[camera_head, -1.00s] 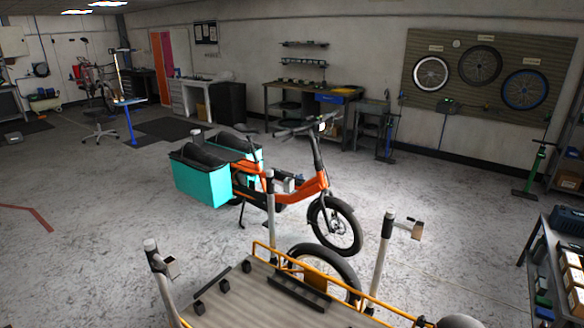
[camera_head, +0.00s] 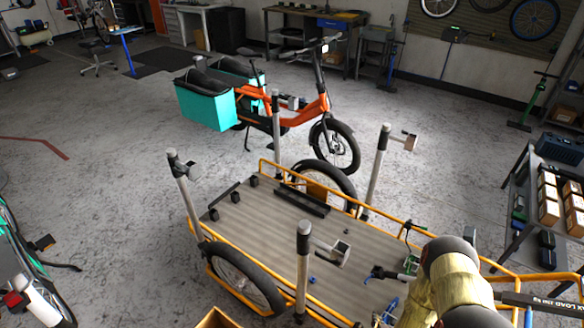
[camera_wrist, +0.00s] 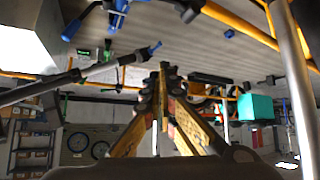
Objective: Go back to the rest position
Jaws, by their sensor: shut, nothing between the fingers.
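My gripper (camera_wrist: 164,72) shows in the wrist view with its two yellow and black fingers brought together at the tips. Nothing is held between them. The wrist view looks upside down, with the grey cargo deck (camera_wrist: 200,30) at the top. In the head view my pale yellow arm reaches in at the lower right, over the front end of the orange-framed cargo bike deck (camera_head: 262,232). The fingers cannot be made out clearly in the head view.
Upright grey posts (camera_head: 304,268) with small boxes stand around the deck. An orange cargo bike (camera_head: 318,108) with teal bags (camera_head: 205,104) stands behind. A shelf with boxes (camera_head: 549,208) is at the right. A green bike (camera_head: 22,262) is at lower left. Open floor lies left.

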